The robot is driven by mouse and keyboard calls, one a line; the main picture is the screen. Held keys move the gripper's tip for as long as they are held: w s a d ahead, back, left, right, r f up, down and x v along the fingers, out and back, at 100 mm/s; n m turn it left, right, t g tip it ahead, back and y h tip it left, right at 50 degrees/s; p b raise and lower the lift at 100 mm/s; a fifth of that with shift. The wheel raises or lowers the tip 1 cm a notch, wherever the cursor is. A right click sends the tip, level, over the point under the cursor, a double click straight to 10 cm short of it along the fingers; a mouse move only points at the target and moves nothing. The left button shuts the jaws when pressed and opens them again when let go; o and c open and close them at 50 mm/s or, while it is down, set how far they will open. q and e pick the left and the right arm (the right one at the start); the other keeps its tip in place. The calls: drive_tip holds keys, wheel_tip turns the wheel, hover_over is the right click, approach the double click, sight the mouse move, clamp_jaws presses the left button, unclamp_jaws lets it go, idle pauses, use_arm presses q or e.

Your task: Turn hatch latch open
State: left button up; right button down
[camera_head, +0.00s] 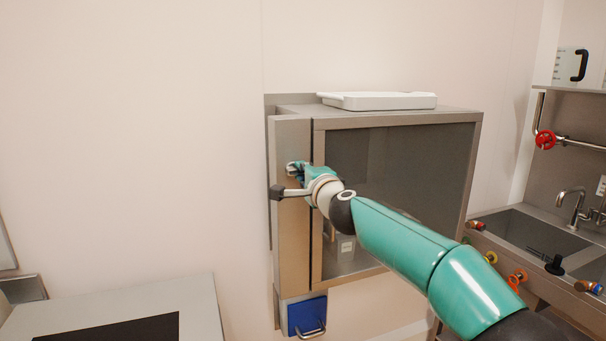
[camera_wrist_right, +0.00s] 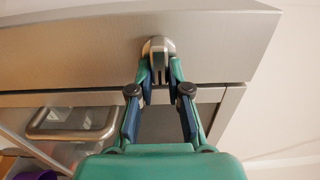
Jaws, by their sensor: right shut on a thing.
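The hatch latch (camera_wrist_right: 158,47) is a rounded metal knob on the steel frame of a wall cabinet (camera_head: 292,225). In the right wrist view my right gripper (camera_wrist_right: 160,75) has its fingers on both sides of the latch and is shut on it. In the head view the right gripper (camera_head: 298,169) is at the cabinet's left front frame, and its fingers and wrist hide most of the latch. The cabinet has a dark glass hatch (camera_head: 410,165), which looks closed. My left gripper is not in view.
A white tray (camera_head: 380,101) lies on top of the cabinet. A blue box (camera_head: 306,315) with a metal handle is below it. A sink (camera_head: 530,235) with coloured valve knobs stands at the right. A pale worktop (camera_head: 200,305) is at the lower left.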

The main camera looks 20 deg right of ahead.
drive_tip(key=shift+f, duration=0.25)
drive_tip(key=c, duration=1.1)
unclamp_jaws()
drive_tip(key=shift+w+d, duration=0.1)
drive_tip(key=shift+s+r, duration=0.1)
drive_tip(key=shift+s, duration=0.15)
drive_tip(key=s, duration=1.1)
drive_tip(key=shift+s+d, duration=0.15)
drive_tip(key=shift+s, duration=0.15)
